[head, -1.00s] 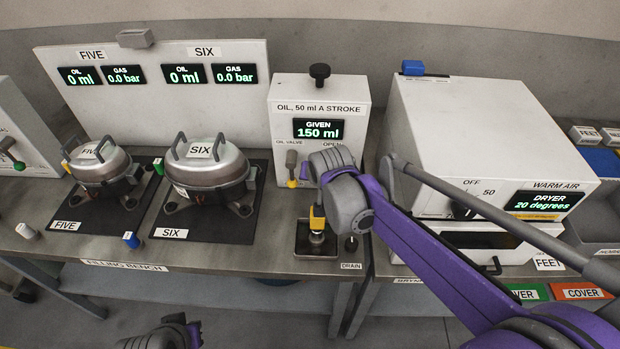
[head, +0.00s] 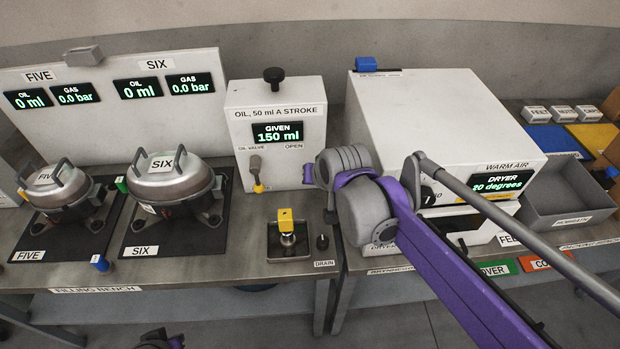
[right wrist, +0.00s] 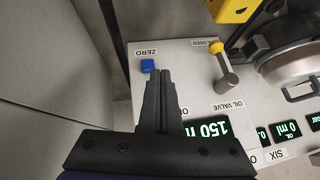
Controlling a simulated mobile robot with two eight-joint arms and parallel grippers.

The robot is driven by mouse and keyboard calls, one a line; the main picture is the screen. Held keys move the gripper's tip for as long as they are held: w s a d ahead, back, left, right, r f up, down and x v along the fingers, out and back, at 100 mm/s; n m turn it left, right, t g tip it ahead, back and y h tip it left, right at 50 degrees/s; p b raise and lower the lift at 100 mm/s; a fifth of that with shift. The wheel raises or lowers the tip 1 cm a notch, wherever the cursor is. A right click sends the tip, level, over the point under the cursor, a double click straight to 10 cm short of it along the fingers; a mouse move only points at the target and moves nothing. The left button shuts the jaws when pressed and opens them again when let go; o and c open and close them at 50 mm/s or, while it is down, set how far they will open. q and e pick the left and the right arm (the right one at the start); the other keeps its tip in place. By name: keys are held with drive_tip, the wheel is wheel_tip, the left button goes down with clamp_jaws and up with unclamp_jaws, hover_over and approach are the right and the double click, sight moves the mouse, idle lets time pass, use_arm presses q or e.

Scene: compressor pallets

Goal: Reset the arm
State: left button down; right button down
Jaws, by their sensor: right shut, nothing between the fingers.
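My right gripper (right wrist: 163,75) shows in the right wrist view with its two dark fingers together and nothing between them. It is in front of the oil box, near a blue ZERO button (right wrist: 148,66); I cannot tell whether they touch. In the head view my right wrist hides its fingers, in front of the right side of the oil box (head: 262,100). The display reads 150 ml given. The oil valve lever (head: 256,172) has a yellow tip; it also shows in the right wrist view (right wrist: 226,72). Only a bit of my left arm shows at the bottom edge.
A yellow-topped fitting (head: 286,222) stands in the drain tray (head: 271,252). Compressors FIVE (head: 58,183) and SIX (head: 172,182) sit on black mats at left. The white dryer (head: 435,115) and a grey bin (head: 530,218) are at right.

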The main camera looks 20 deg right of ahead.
drive_tip(key=s+f+n+g+p, duration=0.1)
drive_tip(key=s+f, duration=0.3)
drive_tip(key=s, duration=0.6)
drive_tip(key=s+a+f+n+g, duration=0.1)
drive_tip(key=s+f+n, duration=0.2)
drive_tip(key=s, duration=0.7)
drive_tip(key=shift+s+a+f+p, duration=0.2)
drive_tip(key=shift+f+p, duration=0.2)
drive_tip(key=shift+f, duration=0.2)
idle(0.4)
